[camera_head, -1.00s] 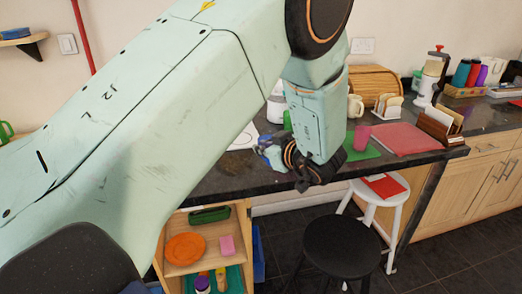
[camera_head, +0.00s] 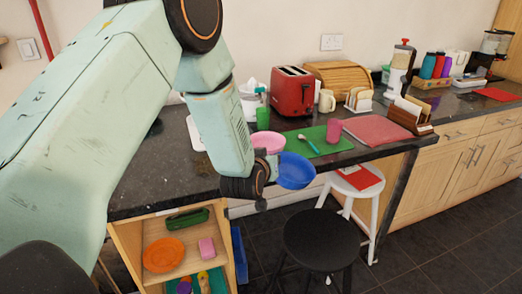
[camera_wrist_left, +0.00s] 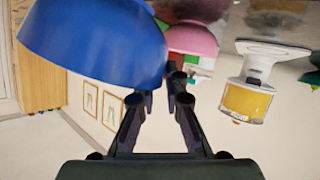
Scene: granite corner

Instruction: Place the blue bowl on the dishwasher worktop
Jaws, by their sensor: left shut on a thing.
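The blue bowl (camera_head: 296,172) is in my left gripper (camera_head: 270,170), held by its rim at the front edge of the dark granite worktop (camera_head: 160,172). The bowl appears clear of the surface, out over the edge above the stools. In the left wrist view the blue bowl (camera_wrist_left: 90,45) fills the upper left, and the narrow fingers of the left gripper (camera_wrist_left: 176,75) close at its rim. No dishwasher front is visible, so I cannot tell which stretch of worktop is the dishwasher's. My right gripper is out of view.
A pink bowl (camera_head: 268,140) stands just behind the blue one. Nearby are a red toaster (camera_head: 293,92), a green board (camera_head: 320,140), a pink cup (camera_head: 334,130) and a red mat (camera_head: 375,130). A black stool (camera_head: 320,240) and white stool (camera_head: 358,185) stand below. The worktop's left front is clear.

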